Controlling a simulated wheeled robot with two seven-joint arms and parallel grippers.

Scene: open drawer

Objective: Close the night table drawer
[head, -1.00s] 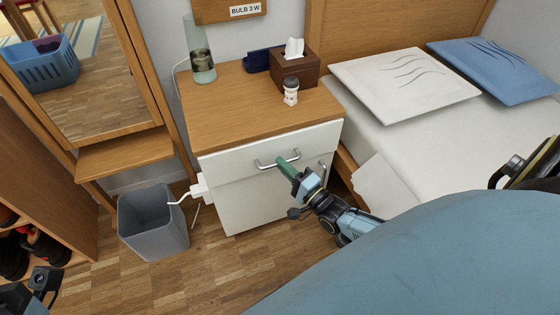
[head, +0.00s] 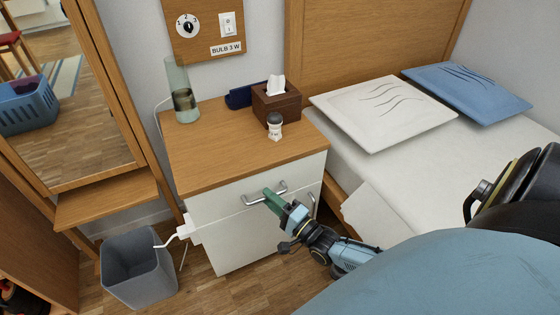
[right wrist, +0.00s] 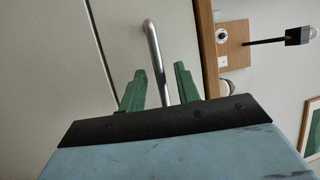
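The night table (head: 237,150) has a wood top and white fronts. Its upper drawer front (head: 228,203) sits close under the top's front edge; I see no clear gap there. The drawer's curved metal handle (head: 277,187) also shows in the right wrist view (right wrist: 153,45). My right gripper (head: 270,196) is at this handle. In the right wrist view its two green fingers (right wrist: 160,78) stand apart, one on each side of the handle bar, with space visible beside the bar. My left gripper is not in view.
A tissue box (head: 277,104), a small bottle (head: 274,127) and a glass vase (head: 181,92) stand on the night table. A grey bin (head: 138,270) is on the floor to the left. The bed (head: 400,175) is close on the right. A white plug-like piece (head: 182,231) juts from the table's left side.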

